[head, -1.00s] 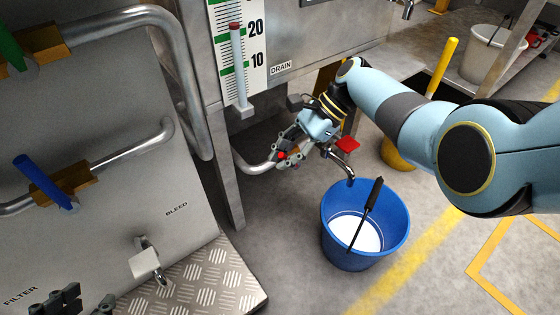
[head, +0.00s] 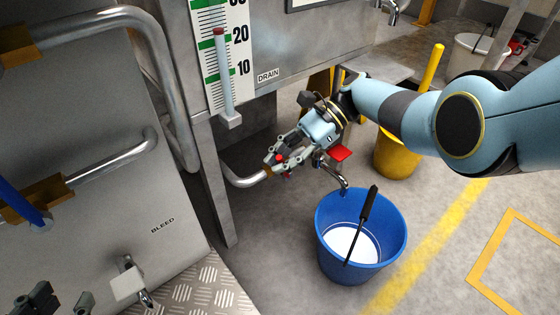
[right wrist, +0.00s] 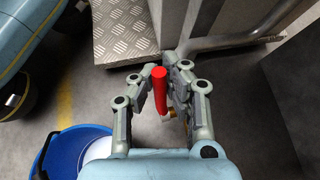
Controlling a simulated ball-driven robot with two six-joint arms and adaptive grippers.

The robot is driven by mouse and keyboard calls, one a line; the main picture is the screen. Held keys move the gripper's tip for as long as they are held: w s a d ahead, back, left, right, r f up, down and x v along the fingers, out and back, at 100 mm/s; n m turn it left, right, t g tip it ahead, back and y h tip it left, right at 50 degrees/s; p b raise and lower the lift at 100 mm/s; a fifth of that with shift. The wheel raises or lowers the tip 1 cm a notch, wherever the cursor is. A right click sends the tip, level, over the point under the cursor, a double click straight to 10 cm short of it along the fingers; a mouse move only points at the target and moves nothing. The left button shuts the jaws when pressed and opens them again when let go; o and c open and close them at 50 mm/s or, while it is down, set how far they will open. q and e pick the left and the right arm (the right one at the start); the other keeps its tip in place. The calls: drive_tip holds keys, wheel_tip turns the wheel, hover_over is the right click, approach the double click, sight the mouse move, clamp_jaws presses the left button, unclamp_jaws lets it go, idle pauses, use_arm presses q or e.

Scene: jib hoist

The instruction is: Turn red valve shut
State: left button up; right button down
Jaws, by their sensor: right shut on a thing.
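The red valve handle (right wrist: 160,90) is a red rod between the fingers of my right gripper (right wrist: 160,78) in the right wrist view. In the head view my right gripper (head: 277,164) is at the end of the drain pipe (head: 240,180), above and left of the blue bucket. It is shut on the handle, and only small red bits show between its fingers. The valve body is mostly hidden by the gripper. A brass-coloured fitting shows just below the handle in the right wrist view. My left gripper (head: 62,302) is at the bottom left, fingers apart and empty.
A blue bucket (head: 327,232) with white contents and a black-handled tool stands under the curved spout (head: 334,174). A level gauge (head: 222,70), BLEED panel (head: 120,200) and yellow bucket (head: 398,157) are around.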

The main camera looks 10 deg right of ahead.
drive_tip(key=shift+s+d, duration=0.1)
drive_tip(key=c, duration=1.3)
unclamp_jaws()
wheel_tip(320, 180, up, 10)
drive_tip(key=shift+f, duration=0.1)
drive_tip(key=shift+c, duration=0.2)
